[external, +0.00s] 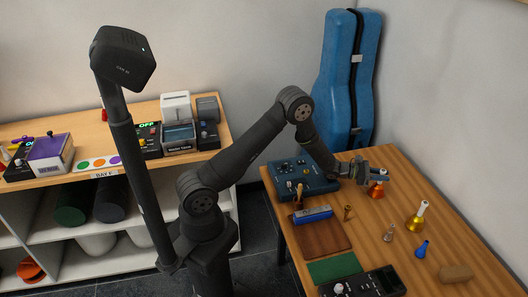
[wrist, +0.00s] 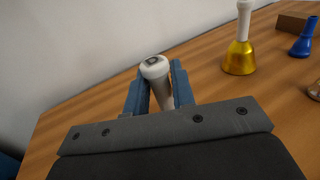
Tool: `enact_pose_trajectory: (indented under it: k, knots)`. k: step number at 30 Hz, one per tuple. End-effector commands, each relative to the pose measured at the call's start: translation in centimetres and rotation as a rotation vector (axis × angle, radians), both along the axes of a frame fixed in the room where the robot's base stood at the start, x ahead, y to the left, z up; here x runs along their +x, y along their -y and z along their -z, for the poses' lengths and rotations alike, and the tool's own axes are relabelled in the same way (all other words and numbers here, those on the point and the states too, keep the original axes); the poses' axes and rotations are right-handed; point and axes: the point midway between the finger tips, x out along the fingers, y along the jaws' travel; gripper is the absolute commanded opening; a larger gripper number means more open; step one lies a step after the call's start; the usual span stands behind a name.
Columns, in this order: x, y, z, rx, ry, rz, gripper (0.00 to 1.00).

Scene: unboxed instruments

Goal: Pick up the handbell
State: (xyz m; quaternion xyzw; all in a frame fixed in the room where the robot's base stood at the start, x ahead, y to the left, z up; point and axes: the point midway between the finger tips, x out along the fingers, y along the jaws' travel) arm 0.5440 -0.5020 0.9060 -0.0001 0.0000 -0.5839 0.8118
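A handbell with a red-orange bell (external: 376,191) stands on the wooden table under my gripper (external: 379,175) in the external view. In the wrist view its pale handle (wrist: 157,77) rises between the two blue fingers of my gripper (wrist: 160,90). The fingers are apart, one on each side of the handle, with a narrow gap showing on the left; the bell below is hidden there. A second handbell, gold with a white handle (external: 418,217), stands clear to the right; it also shows in the wrist view (wrist: 240,57).
A blue horn-like mouthpiece (external: 422,249), a small metallic piece (external: 389,233) and a brown block (external: 455,272) lie nearby. A blue control box (external: 303,178), a blue harmonica-like item (external: 313,215) and a brown board (external: 320,239) are left. A blue case (external: 346,85) stands behind the table.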

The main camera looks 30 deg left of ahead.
Motion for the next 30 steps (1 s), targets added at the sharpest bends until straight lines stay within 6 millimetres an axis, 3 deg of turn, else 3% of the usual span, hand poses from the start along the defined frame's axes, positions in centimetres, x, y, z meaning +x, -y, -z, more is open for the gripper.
enact_pose_trajectory:
  k: [1, 3, 17, 26, 30]
  knots:
    - [0.0, 0.0, 0.0, 0.0, 0.0, 0.0, 0.13]
    - [0.0, 0.0, 0.0, 0.0, 0.0, 0.0, 0.0]
    - [0.0, 0.0, -0.5, -0.001, 0.001, 0.0, 0.0]
    - [0.0, 0.0, -4.5, -0.002, 0.004, 0.0, 0.0]
    - [-3.4, 1.1, -6.2, -0.002, 0.001, 0.005, 0.0]
